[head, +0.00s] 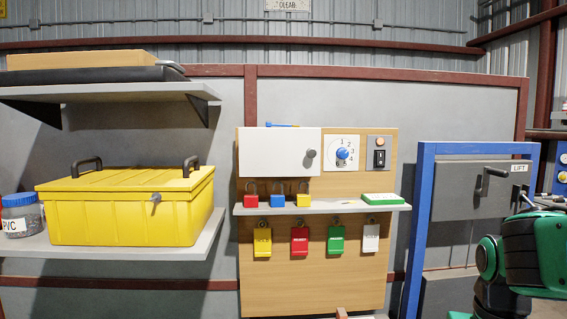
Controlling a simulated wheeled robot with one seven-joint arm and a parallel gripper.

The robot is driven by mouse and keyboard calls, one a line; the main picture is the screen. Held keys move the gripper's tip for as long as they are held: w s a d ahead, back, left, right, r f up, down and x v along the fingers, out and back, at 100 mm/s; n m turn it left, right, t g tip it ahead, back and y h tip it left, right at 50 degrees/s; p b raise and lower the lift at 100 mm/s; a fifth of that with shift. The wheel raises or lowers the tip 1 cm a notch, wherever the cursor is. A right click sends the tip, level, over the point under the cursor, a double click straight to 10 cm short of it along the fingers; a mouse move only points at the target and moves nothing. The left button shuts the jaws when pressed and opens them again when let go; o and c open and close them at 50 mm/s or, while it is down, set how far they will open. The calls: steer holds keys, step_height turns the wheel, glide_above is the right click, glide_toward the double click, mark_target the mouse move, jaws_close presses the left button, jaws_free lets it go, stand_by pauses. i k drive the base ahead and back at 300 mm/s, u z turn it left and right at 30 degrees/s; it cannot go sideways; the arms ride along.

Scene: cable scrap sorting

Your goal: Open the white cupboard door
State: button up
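The white cupboard door (275,153) is on the wooden board in the middle of the head view. It looks shut, with its front facing me. A round grey knob (311,153) sits near its right edge. The inside of the cupboard is hidden. Part of my green and black arm shows at the right edge, well to the right of the cupboard. My gripper cannot be made out in this view.
A narrow shelf (335,209) below the door carries red, blue and yellow padlocks and a green-and-white block. A dial (342,154) and switch (380,157) are right of the door. A yellow box (120,215) stands left; a blue frame (421,225) stands right.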

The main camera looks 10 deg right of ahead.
mark_target(263, 151)
steer(key=z, duration=0.5)
steer(key=k, duration=1.3)
steer(key=u, duration=0.75)
steer(key=i, duration=1)
steer(key=z, duration=0.05)
